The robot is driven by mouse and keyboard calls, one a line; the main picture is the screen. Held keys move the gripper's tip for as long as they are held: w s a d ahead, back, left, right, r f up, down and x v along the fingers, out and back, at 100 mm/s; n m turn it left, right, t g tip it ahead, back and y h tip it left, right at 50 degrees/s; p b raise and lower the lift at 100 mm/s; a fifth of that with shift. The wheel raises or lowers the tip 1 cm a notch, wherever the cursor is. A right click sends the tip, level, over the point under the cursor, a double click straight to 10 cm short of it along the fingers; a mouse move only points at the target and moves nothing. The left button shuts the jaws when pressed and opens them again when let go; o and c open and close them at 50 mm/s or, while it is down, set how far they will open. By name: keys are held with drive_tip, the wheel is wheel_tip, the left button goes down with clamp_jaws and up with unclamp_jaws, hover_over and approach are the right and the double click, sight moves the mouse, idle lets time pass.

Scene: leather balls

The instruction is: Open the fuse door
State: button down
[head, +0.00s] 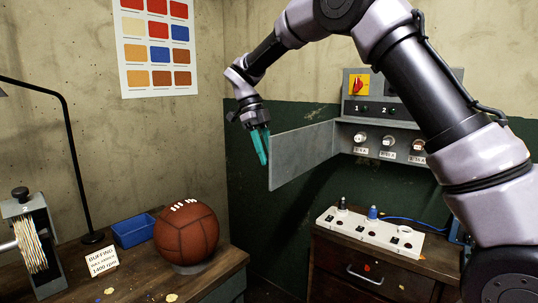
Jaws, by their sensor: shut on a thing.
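The fuse door (303,152) is a flat grey panel. It stands swung out from the left side of the grey fuse box (350,107) on the back wall. Behind it the box's lower compartment is open, with several round fuses (388,141) and labels showing. My gripper (262,150) has teal fingers pointing down at the door's free left edge. It is shut on the door there; the exact contact is small and partly hidden.
A brown ball (186,233) and a blue tray (134,231) sit on the left bench. A white power strip (369,233) lies on the wooden cabinet (345,268) below the box. My arm covers the box's right part.

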drive_tip(key=c, duration=0.5)
unclamp_jaws()
drive_tip(key=shift+r, duration=0.15)
drive_tip(key=v, duration=1)
drive_tip(key=shift+r, duration=0.25)
drive_tip(key=shift+w, duration=0.1)
drive_tip(key=s+d+r+n+t+y, duration=0.15)
drive_tip(key=d+r+n, duration=0.3)
drive_tip(key=d, duration=0.65)
drive_tip(key=s+d+r+n+t+y, duration=0.1)
drive_tip(key=s+d+r+n+y, duration=0.3)
drive_tip(key=d, duration=0.6)
drive_tip(key=s+d+f+n+t, duration=0.2)
drive_tip(key=s+d+n, duration=0.2)
drive_tip(key=s, duration=0.1)
drive_tip(key=s+d+f+n+t, duration=0.2)
drive_tip(key=s+d+f+n, duration=0.1)
drive_tip(key=s+d, duration=0.2)
drive_tip(key=s+d+f+n+t, duration=0.2)
drive_tip(key=s+d+n+t, duration=0.1)
drive_tip(key=s+d+n, duration=0.1)
drive_tip(key=shift+s+d+f+n+y, duration=0.15)
drive_tip(key=shift+s+d+n+y, duration=0.15)
drive_tip(key=shift+s, duration=0.5)
